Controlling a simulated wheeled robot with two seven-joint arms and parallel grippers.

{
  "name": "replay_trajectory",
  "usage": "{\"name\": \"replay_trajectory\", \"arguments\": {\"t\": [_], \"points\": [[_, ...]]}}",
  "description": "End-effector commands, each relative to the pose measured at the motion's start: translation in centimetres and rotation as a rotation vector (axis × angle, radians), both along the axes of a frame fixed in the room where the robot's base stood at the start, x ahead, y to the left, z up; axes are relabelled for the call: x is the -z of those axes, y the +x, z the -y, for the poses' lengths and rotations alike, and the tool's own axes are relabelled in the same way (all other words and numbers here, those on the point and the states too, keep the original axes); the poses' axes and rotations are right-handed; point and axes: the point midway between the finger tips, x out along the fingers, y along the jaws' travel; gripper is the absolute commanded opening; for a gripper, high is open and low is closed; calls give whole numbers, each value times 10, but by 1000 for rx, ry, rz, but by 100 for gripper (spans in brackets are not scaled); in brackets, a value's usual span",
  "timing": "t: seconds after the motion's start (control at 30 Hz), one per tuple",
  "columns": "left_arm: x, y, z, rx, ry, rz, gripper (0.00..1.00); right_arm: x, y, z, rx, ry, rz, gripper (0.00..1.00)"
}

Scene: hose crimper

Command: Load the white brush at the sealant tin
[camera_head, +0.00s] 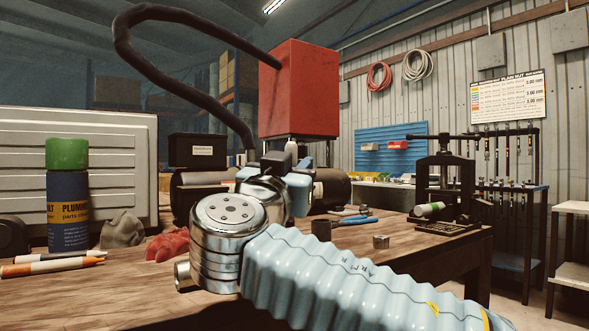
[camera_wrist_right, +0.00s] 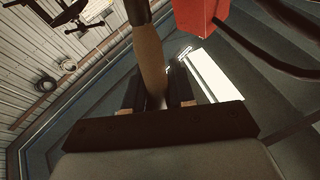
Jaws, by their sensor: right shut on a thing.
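My right gripper (camera_wrist_right: 156,92) is shut on a brown wooden handle (camera_wrist_right: 151,60) in the right wrist view. The handle has a dark band at its far end. No bristles show there, so I cannot tell its colour marking. In the head view my right gripper (camera_head: 274,162) is mostly hidden behind my own chrome wrist, raised above the bench. A small pale thing (camera_head: 291,147) shows just beyond it; I cannot tell if it is part of the brush. No sealant tin can be made out for certain; a small dark cup (camera_head: 321,230) stands on the bench. My left gripper is not in view.
A red box (camera_head: 298,88) with a thick black hose is beyond my gripper. A metal ring (camera_head: 380,241) and black press (camera_head: 446,190) are right.

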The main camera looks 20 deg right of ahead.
Motion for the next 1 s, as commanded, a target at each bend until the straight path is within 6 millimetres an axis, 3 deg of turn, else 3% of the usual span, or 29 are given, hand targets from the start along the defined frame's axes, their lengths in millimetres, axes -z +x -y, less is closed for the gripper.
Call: {"name": "replay_trajectory", "arguments": {"t": [1.0], "points": [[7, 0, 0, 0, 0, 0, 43, 4, 0, 0, 0, 0, -1, 0]]}}
